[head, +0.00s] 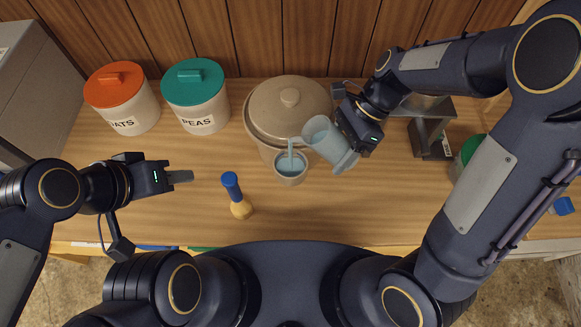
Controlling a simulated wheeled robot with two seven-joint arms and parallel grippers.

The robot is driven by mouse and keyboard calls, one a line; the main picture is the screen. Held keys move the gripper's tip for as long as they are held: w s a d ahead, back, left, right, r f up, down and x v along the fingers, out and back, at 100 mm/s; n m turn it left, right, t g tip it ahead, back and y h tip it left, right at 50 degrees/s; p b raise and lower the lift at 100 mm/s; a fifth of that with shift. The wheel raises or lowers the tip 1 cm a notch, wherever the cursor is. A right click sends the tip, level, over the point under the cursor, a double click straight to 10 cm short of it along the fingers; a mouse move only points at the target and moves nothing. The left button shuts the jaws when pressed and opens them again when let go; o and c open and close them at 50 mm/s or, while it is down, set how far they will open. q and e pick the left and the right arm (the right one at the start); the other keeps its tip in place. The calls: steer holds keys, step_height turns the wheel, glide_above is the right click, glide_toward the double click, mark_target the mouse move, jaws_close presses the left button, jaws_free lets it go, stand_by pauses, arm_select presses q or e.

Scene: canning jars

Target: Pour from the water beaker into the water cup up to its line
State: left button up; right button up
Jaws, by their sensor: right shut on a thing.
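The water beaker (325,140) is a clear, bluish vessel tilted with its mouth to the left. My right gripper (347,139) is shut on it, above and to the right of the water cup. A thin bluish stream runs from the beaker's lip down into the cup. The cup's line cannot be made out. My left gripper (186,177) is away to the left above the table, holding nothing; its finger gap cannot be made out.
A large beige lidded crock (285,104) stands right behind the cup. Canisters with orange (114,84) and teal (192,81) lids stand at back left. A dark stand (430,135) is at right. The front-center table is clear.

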stand_by(0.5)
steer(key=shift+r+p, duration=0.1)
steer(key=shift+p, duration=0.4)
steer(key=shift+d+h, duration=0.2)
steer(key=shift+h, duration=0.8)
stand_by(4.8)
